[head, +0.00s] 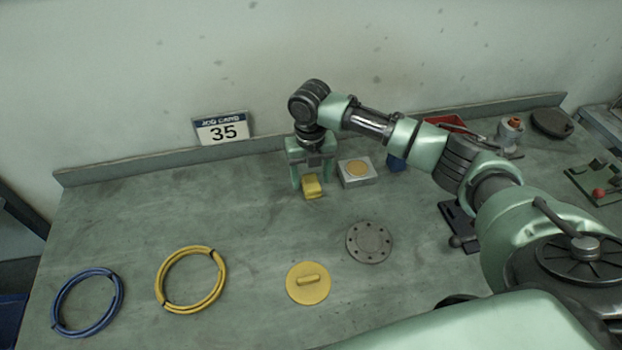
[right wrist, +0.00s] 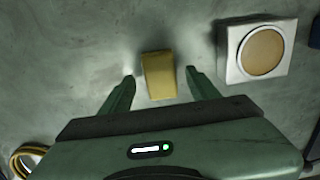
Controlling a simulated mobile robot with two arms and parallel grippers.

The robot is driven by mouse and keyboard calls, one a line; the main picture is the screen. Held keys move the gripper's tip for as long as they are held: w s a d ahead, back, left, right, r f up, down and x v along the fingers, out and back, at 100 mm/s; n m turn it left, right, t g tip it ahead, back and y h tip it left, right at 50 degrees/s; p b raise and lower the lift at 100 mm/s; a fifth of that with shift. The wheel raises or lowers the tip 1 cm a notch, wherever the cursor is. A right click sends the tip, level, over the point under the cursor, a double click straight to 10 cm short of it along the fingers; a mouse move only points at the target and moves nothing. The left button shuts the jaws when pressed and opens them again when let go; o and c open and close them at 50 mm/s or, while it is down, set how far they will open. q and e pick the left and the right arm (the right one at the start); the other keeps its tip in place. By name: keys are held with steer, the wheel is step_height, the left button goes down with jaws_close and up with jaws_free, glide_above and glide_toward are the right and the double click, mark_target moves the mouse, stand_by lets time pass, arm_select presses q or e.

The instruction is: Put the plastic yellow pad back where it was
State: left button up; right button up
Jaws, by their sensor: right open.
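A small yellow block (head: 312,188), which looks like the pad, lies on the grey-green workbench (head: 225,215). My right gripper (head: 309,181) is over it, pointing down. In the right wrist view the yellow block (right wrist: 159,76) shows between the two open fingers (right wrist: 160,84), with a gap on each side. I cannot tell how far the fingertips are above the bench. My left gripper is not in view.
A pale square block with a tan round top (head: 357,172) stands just right of the gripper. A "35" sign (head: 222,128) stands behind.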

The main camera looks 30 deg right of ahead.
mark_target(311, 181)
step_height(311, 181, up, 11)
steer(key=b, duration=0.1)
steer(key=shift+b, duration=0.3)
